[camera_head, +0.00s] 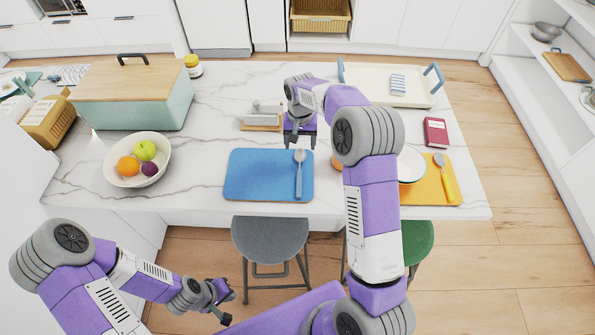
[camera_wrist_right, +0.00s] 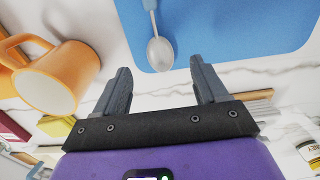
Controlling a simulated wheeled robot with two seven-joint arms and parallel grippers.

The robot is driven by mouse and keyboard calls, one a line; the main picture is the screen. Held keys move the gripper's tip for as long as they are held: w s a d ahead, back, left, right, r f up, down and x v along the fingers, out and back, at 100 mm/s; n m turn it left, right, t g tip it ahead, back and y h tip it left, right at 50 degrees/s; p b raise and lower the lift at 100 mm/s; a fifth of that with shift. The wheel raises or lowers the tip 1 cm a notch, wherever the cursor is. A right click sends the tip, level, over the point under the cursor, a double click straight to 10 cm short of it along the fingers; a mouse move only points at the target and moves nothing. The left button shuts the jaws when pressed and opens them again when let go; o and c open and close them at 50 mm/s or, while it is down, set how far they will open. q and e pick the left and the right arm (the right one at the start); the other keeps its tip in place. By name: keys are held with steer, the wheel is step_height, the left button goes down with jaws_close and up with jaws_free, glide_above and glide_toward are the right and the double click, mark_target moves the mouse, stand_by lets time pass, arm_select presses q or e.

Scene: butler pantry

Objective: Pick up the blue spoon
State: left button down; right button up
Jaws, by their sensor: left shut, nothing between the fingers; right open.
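The blue spoon (camera_head: 299,172), with a grey bowl and a blue-grey handle, lies on the right part of the blue mat (camera_head: 250,177). Its bowl points toward the back of the counter. My right gripper (camera_head: 300,141) is open above the mat's back edge, by the bowl end. In the right wrist view, the spoon's bowl (camera_wrist_right: 160,53) shows just ahead of the gap between the open fingertips (camera_wrist_right: 160,68), with nothing held. My left gripper (camera_head: 228,303) is shut and empty, low in front of the counter, far from the spoon.
An orange mug (camera_wrist_right: 58,75) stands beside the right gripper. A yellow mat (camera_head: 437,190) with a yellow-handled spoon (camera_head: 445,178) lies to the right. A fruit bowl (camera_head: 112,170) stands left, and a wooden holder (camera_head: 261,120) behind the blue mat. Stools (camera_head: 268,238) stand in front.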

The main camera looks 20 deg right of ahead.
mark_target(300, 158)
steer(key=f, duration=0.5)
steer(key=shift+s+a+f, duration=0.1)
steer(key=shift+s+f, duration=0.1)
steer(key=shift+s, duration=0.2)
steer(key=c, duration=1.1)
